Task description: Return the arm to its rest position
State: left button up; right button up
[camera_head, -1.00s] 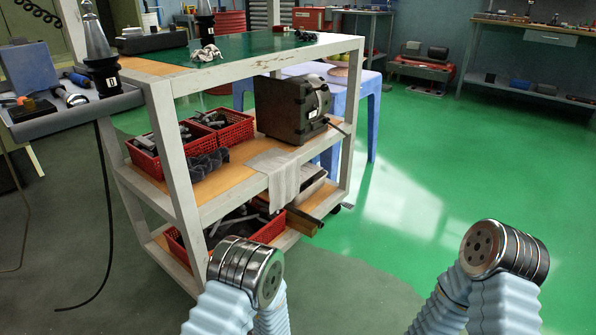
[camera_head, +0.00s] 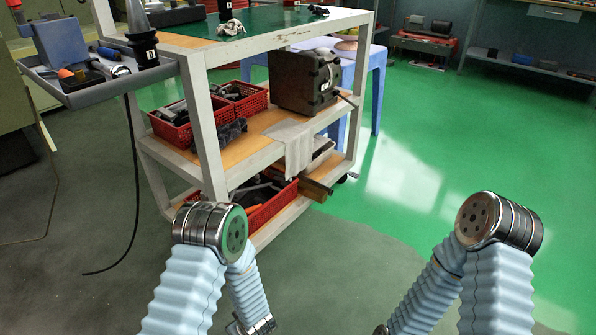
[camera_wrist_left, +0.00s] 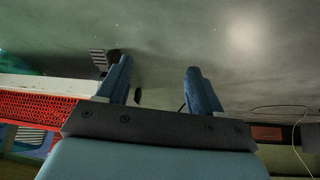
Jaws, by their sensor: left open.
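My left arm (camera_head: 185,290) rises at the bottom of the head view, its metal elbow joint in front of the cart's lower left corner. My left gripper shows in the left wrist view (camera_wrist_left: 160,86), with two blue fingers spread apart and nothing between them. The gripper itself is not visible in the head view. My right arm (camera_head: 497,290) stands bent at the lower right of the head view, over open floor. Its gripper is out of the picture.
A white-framed cart (camera_head: 205,130) with a green top stands close ahead of my left arm. It bears red baskets (camera_head: 183,134) and a dark machine block (camera_head: 305,80). A grey side tray (camera_head: 118,92) sticks out left. The green floor (camera_head: 440,130) at the right is clear.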

pick_arm(q)
jog(key=s+d+r+m+g+h+p, duration=0.2)
jog(key=s+r+m+h+p, duration=0.1)
jog(key=s, duration=0.4)
jog(key=s+d+r+m+g+h+p, duration=0.2)
jog(key=s+d+r+m+h+p, duration=0.1)
jog(key=s+r+h, duration=0.2)
jog(key=shift+s+r+h, duration=0.3)
jog(key=shift+s+r, duration=0.6)
jog(key=shift+s, duration=0.3)
